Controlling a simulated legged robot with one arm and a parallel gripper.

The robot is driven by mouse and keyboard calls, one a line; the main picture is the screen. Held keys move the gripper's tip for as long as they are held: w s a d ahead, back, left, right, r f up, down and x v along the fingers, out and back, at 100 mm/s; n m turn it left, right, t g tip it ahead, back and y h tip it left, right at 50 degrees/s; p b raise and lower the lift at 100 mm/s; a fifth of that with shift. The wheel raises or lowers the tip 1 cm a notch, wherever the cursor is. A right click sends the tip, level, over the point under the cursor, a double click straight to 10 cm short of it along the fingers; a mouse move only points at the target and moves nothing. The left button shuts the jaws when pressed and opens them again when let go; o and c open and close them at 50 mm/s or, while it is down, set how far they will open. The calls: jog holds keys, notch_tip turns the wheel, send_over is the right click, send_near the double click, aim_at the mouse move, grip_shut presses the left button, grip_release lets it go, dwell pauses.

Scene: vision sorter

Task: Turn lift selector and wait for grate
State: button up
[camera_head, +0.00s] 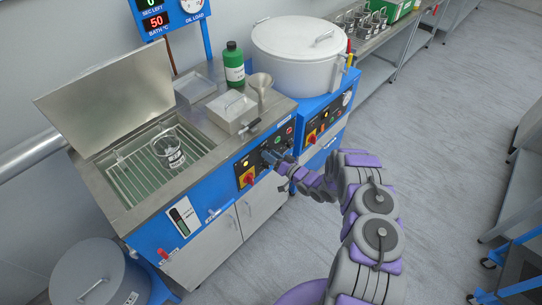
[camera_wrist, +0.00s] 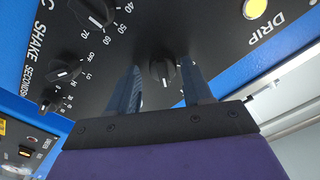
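My gripper (camera_wrist: 161,64) is open in the wrist view, with one finger on each side of a small black knob (camera_wrist: 162,72) on the dark panel. I cannot tell whether the fingers touch it, and no label for it is readable. In the head view my gripper (camera_head: 273,159) is at the front control panel (camera_head: 262,155) of the blue bath unit, and hides part of it. The bath lid (camera_head: 105,100) is raised.
A yellow DRIP lamp or button (camera_wrist: 255,8) and a SHAKE SECONDS dial (camera_wrist: 64,72) flank the knob. A red-and-yellow switch (camera_head: 247,177) sits at the panel's left. A green bottle (camera_head: 234,66) and a funnel (camera_head: 260,88) stand on the worktop.

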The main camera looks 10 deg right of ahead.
jog(key=shift+o, duration=0.4)
jog(key=shift+r, duration=0.1)
jog(key=p+v, duration=0.2)
jog(key=v, duration=1.5)
jog(key=shift+d, duration=0.15)
jog(key=shift+s, duration=0.1)
